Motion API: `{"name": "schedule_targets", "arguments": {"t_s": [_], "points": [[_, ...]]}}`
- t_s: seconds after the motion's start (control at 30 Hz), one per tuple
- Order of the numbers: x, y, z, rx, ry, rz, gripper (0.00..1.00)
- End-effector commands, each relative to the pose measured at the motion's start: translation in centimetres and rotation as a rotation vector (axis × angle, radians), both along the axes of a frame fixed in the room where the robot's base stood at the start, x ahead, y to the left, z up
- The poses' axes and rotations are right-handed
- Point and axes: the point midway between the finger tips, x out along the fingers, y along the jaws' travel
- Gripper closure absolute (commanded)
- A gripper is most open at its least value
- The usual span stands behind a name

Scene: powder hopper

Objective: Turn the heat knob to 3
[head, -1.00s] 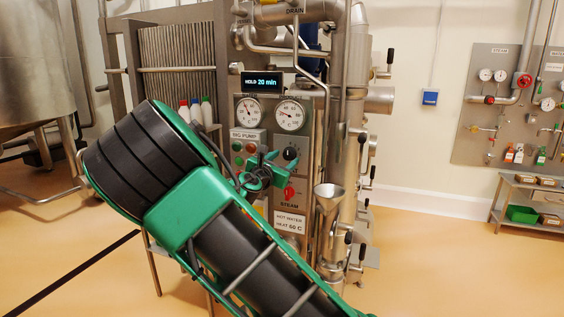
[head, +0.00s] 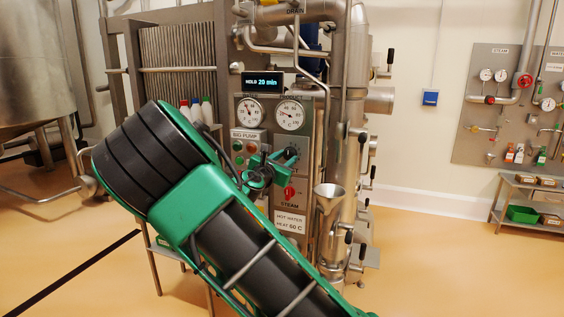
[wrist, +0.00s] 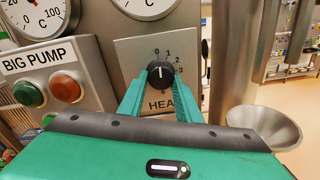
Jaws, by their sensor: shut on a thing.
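The heat knob (wrist: 160,74) is a round black knob with a white pointer line, on a pale plate with a printed scale in the wrist view. Its pointer stands almost straight up, near the 0 and 1 marks, and 3 is at the knob's right. My gripper (wrist: 161,86) has its green fingers on either side of the knob and is shut on it. In the head view my gripper (head: 285,163) is at the panel and largely hides the knob.
The BIG PUMP box (wrist: 48,80) with green and red buttons is left of the knob. A metal funnel (wrist: 265,125) and vertical pipe are close on the right. Two dial gauges (head: 290,114) sit above. The red STEAM knob (head: 289,193) is below.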

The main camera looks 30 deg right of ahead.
Motion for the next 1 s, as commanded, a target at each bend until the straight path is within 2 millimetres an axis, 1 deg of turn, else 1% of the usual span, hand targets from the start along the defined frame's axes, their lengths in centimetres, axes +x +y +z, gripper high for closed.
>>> {"name": "schedule_targets", "arguments": {"t_s": [0.27,1.0], "points": [[0.13,-0.2,0.16,0.096,-0.124,0.001,0.91],[0.1,-0.34,0.42,0.524,-0.673,-0.005,0.91]]}}
